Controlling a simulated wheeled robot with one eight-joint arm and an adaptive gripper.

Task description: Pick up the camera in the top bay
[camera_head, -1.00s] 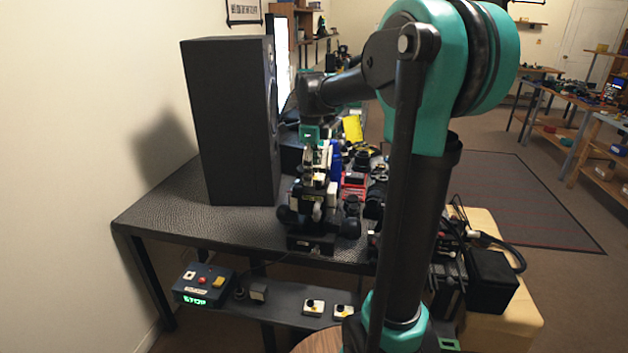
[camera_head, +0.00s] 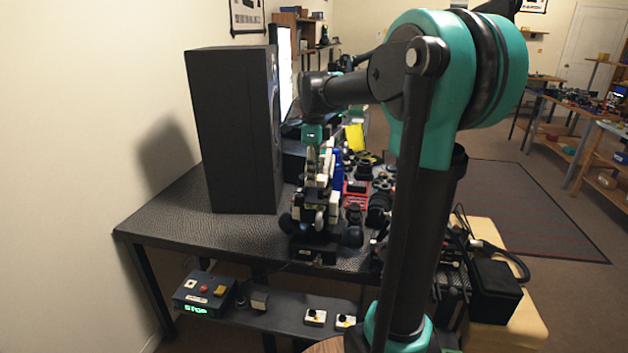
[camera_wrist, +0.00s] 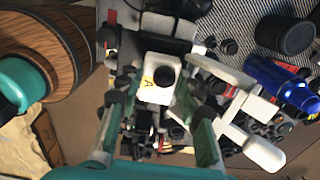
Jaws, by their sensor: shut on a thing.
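A small white camera (camera_wrist: 158,70) with a black lens and a yellow label marked "A" shows at the middle of the wrist view. My gripper (camera_wrist: 155,98) has its green fingers on either side of it and is shut on it. In the head view my gripper (camera_head: 318,165) points down over a dark stand (camera_head: 315,253) at the table's front edge. The white camera (camera_head: 322,181) is small there, at the fingertips. Whether it still touches the bay is too small to tell.
A tall black speaker (camera_head: 232,135) stands on the table to the left. A blue bottle (camera_wrist: 283,84) and a white-handled part (camera_wrist: 250,145) lie right of the gripper. A wooden barrel (camera_wrist: 40,50) is at left. The table's front left (camera_head: 190,222) is clear.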

